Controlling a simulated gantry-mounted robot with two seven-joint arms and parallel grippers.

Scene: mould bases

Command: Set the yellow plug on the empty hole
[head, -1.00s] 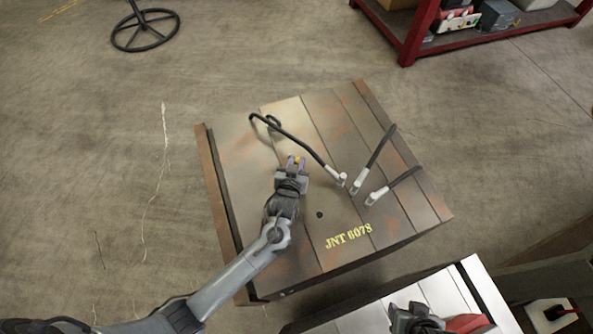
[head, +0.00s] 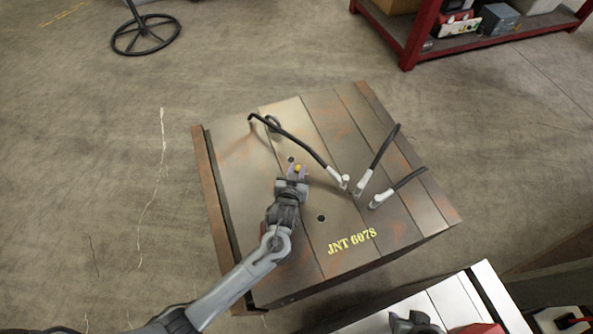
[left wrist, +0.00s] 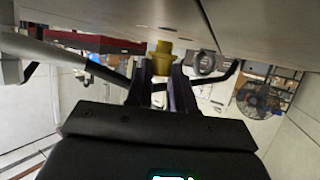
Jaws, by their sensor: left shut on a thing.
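The yellow plug (head: 298,168) sits between the fingertips of my left gripper (head: 296,172), over the mould base (head: 270,235) marked JNT 6078. In the left wrist view the plug (left wrist: 162,57) stands out from between the shut dark fingers (left wrist: 162,85), close to the block's face. A dark hole (head: 291,159) shows just beyond the plug in the head view. Another dark hole (head: 321,218) lies right of my left wrist, near the lettering. I cannot tell how far the plug is from the surface.
A black hose (head: 290,136) with a pale fitting arches over the block behind the gripper. Two more hoses (head: 377,160) (head: 400,187) rise to the right. A second metal block (head: 455,300) stands at the bottom right. A red shelf (head: 410,45) stands behind.

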